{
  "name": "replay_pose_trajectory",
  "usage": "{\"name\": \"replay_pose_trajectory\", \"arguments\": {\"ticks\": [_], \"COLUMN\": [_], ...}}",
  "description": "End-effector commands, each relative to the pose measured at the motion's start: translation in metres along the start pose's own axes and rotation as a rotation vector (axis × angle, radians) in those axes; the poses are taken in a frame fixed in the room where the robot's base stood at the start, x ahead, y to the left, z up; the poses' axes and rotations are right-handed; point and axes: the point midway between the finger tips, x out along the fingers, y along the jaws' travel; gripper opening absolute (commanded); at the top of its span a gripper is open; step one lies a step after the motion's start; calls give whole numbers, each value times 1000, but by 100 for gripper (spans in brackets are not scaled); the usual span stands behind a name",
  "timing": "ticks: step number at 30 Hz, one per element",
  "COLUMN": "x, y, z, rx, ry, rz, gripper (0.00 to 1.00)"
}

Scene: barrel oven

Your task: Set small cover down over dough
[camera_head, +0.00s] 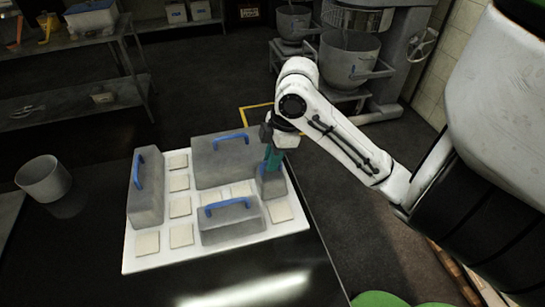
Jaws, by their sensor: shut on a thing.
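My gripper (274,157), with teal fingers, points down at the right side of the white board (150,262). Pale square dough pieces lie on the board, such as one (280,209) just in front of the small cover and one (181,235) at the front left.
Three larger grey covers with blue handles stand on the board: left (146,190), back (217,165) and front (232,224). A grey pot (43,180) stands on the dark table (85,240) to the left. Mixers (348,58) stand behind.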

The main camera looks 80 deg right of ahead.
Motion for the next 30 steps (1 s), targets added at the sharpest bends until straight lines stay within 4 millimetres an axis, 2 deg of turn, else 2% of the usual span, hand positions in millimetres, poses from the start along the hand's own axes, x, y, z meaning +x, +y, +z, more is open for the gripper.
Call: {"name": "replay_pose_trajectory", "arguments": {"ticks": [11, 12, 20, 30], "x": [5, 4, 4, 0], "y": [0, 0, 0, 0], "z": [1, 1, 1, 1], "rx": [0, 0, 0, 0], "ry": [0, 0, 0, -1], "rz": [1, 1, 0, 2], "gripper": [0, 15, 40, 42]}}
